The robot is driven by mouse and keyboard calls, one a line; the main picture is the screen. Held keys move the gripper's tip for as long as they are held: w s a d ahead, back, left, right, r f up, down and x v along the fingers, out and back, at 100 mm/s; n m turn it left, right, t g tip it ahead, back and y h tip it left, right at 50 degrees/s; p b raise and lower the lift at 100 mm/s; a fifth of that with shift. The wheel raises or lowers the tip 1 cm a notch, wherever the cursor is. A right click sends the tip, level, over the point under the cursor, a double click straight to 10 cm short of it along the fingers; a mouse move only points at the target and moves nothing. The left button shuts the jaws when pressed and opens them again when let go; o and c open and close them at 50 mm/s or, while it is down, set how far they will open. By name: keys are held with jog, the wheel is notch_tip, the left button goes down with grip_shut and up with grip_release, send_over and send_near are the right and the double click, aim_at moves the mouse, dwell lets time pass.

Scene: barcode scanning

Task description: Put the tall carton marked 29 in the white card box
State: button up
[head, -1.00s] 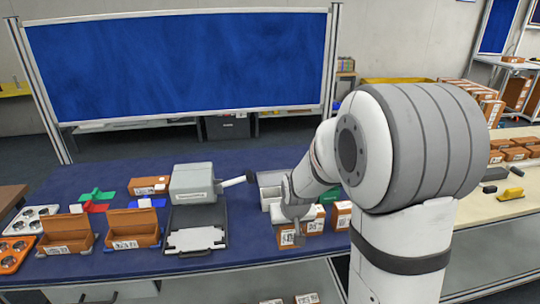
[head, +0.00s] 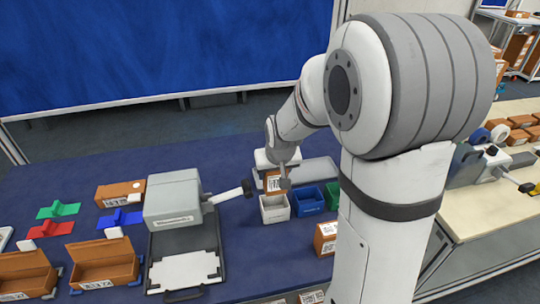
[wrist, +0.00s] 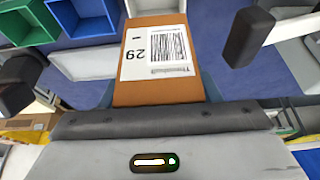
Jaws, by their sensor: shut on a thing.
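The tall carton marked 29 (wrist: 158,55) is an orange-brown carton with a white barcode label. It is held in my gripper (head: 281,180), and its front shows in the head view (head: 272,183). The white card box (head: 274,209) stands on the blue table, open at the top, just below the carton in the head view. In the wrist view the white box (wrist: 83,64) is partly hidden behind the carton. I cannot tell the exact height between them.
A blue bin (head: 309,203) stands right of the white box, with a green bin (wrist: 24,20) beyond it. Another carton (head: 326,239) stands in front on the table. A grey scanner-like device (head: 173,200) with a black-tipped handle is to the left.

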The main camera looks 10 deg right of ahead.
aim_at(274, 187)
jog(key=shift+w, duration=0.3)
jog(key=shift+f+b, duration=2.6)
jog(key=shift+f, duration=0.9)
jog(key=o, duration=0.9)
jog(key=shift+s, duration=0.1)
jog(key=shift+c, duration=0.2)
jog(key=shift+r, duration=0.15)
jog(key=shift+r+p, duration=1.3)
jog(key=shift+r, duration=0.7)
